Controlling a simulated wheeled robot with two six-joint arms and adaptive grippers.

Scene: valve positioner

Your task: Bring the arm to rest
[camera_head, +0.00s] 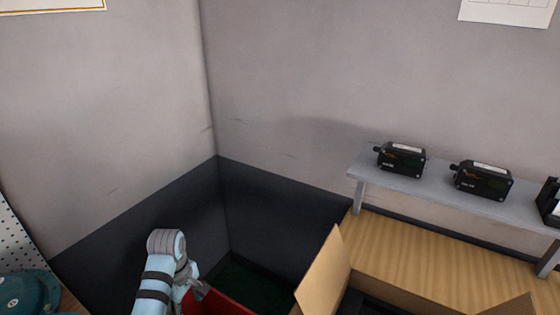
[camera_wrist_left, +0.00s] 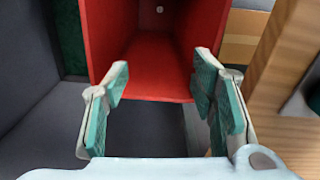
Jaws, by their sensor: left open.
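My left arm (camera_head: 158,275) comes up from the bottom of the head view, left of centre. In the left wrist view my left gripper (camera_wrist_left: 160,90) is open, with its green-padded fingers spread wide apart and nothing between them. Its fingertips point at a red open-fronted bin (camera_wrist_left: 152,60). In the head view only a red edge (camera_head: 222,304) of it shows beside my wrist, and my left fingers are mostly hidden there. My right gripper is in neither view.
A grey shelf (camera_head: 365,168) on a wooden table (camera_head: 430,248) carries black valve positioners (camera_head: 402,158), (camera_head: 482,180). An open cardboard box (camera_head: 325,270) stands at the lower right. A teal object (camera_head: 25,292) is at the lower left. Walls meet in a corner behind.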

